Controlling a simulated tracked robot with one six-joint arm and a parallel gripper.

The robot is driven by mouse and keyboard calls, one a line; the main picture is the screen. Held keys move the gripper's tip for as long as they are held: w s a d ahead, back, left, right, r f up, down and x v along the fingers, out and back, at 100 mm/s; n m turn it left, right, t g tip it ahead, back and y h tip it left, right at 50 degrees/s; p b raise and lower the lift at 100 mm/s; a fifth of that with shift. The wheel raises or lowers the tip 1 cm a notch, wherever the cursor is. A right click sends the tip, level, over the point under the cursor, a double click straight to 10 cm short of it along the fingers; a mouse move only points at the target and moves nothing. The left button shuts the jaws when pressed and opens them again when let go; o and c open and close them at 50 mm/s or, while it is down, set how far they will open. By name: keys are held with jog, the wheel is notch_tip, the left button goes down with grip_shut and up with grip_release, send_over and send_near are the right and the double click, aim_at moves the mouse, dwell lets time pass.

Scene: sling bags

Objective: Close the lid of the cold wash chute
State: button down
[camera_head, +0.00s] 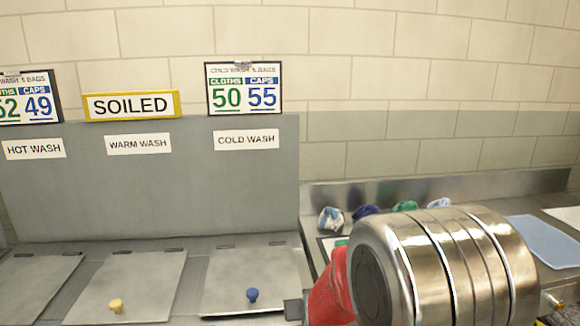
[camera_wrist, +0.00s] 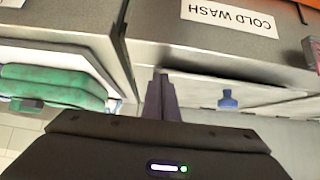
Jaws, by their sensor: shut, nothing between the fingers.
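The cold wash lid (camera_head: 250,276) is a grey metal plate with a blue knob (camera_head: 252,295), below the COLD WASH sign in the head view. It lies nearly flat, with a dark line under its front edge. In the upside-down wrist view, the lid and its blue knob (camera_wrist: 228,98) show behind a dark gap along the front edge, so it looks slightly raised. My gripper (camera_wrist: 161,82) is shut and empty, its fingertips beside the lid's front corner. I cannot tell whether they touch it. My arm hides the area right of the lid in the head view.
The warm wash lid (camera_head: 130,284) with a yellow knob and the hot wash lid (camera_head: 35,284) lie flat to the left. A grey back panel (camera_head: 150,200) stands behind. Folded green cloths (camera_wrist: 55,90) lie beside my gripper. Small coloured cloths (camera_head: 362,212) lie on the right counter.

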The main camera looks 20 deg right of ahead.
jog(key=shift+r, duration=0.1)
jog(key=shift+w+r, duration=0.1)
jog(key=shift+r, duration=1.65)
jog(key=shift+s+r, duration=0.1)
jog(key=shift+s, duration=0.2)
jog(key=s+a+f, duration=0.1)
jog(key=s+f, duration=0.2)
jog(key=s, duration=0.6)
jog(key=shift+a, duration=0.35)
jog(key=shift+r, duration=0.15)
jog(key=s+a+r+n+g, duration=0.1)
jog(key=s+a+r, duration=0.2)
jog(key=s+r, duration=0.5)
jog(key=s+a+r+g+y, duration=0.1)
jog(key=s+a+r+g, duration=0.1)
jog(key=s+r, duration=0.6)
jog(key=s+a, duration=0.1)
jog(key=s, duration=0.2)
jog(key=shift+s+a+n+g, duration=0.2)
jog(key=shift+s+n+g, duration=0.1)
jog(key=shift+s+n, duration=0.1)
